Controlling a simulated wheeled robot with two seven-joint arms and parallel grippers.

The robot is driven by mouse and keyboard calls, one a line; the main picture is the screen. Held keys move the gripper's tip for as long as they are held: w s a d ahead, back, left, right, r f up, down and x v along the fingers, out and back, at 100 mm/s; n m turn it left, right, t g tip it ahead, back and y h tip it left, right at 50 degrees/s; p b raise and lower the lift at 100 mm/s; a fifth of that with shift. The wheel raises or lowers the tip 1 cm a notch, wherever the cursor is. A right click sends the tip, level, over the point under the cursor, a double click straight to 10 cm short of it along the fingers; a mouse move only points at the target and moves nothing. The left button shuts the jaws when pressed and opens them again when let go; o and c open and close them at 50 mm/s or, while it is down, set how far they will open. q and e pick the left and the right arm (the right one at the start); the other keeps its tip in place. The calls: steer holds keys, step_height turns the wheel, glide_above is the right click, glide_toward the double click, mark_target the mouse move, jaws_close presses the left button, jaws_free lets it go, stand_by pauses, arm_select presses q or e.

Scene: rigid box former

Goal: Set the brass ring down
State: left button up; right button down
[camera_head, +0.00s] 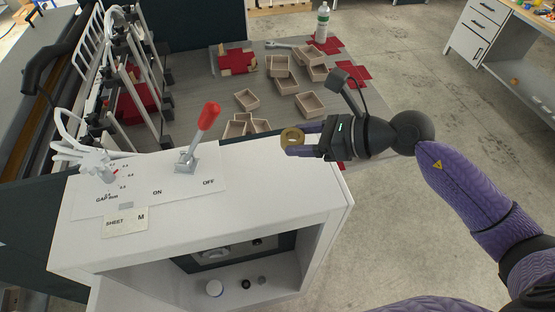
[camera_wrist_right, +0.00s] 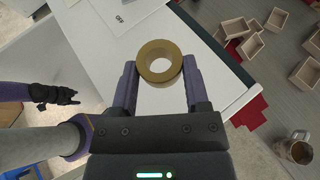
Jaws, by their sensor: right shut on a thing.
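The brass ring (camera_head: 285,137) is a short, thick ring with a round hole. My right gripper (camera_head: 298,140) is shut on it, and the ring sits between the fingertips. In the right wrist view the ring (camera_wrist_right: 160,49) shows its open hole, with one purple finger on each side. In the head view the ring appears over the right back part of the white cabinet top (camera_head: 270,185); its exact height above is hard to tell. My left gripper is outside the head view, but a dark gripper (camera_wrist_right: 55,93) on a purple arm shows at the left of the right wrist view.
A red-knobbed lever (camera_head: 207,117) stands on the cabinet's control panel, left of the ring. Behind is a grey table (camera_head: 200,95) with several small boxes (camera_head: 310,103), red sheets and a bottle (camera_head: 322,22). A metal mug (camera_wrist_right: 298,148) shows in the wrist view. The cabinet top's front right is clear.

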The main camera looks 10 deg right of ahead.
mark_target(297, 173)
step_height(297, 173, down, 2)
steer(key=shift+s+d+f, duration=0.1)
steer(key=shift+s+d, duration=0.05)
steer(key=f, duration=0.5)
steer(key=shift+w+a, duration=0.2)
steer(key=shift+a, duration=0.15)
steer(key=shift+s+d+f, duration=0.1)
steer(key=shift+d+f, duration=0.05)
steer(key=shift+f, duration=0.2)
arm_select(q)
steer(key=shift+s+d+r, duration=0.1)
steer(key=shift+d+r, duration=0.05)
steer(key=shift+d, duration=0.15)
arm_select(e)
steer(key=shift+f, duration=0.25)
arm_select(q)
steer(key=shift+a+f, duration=0.15)
steer(key=shift+f, duration=0.05)
arm_select(e)
steer(key=shift+c, duration=0.3)
jaws_free()
steer(key=shift+r, duration=0.1)
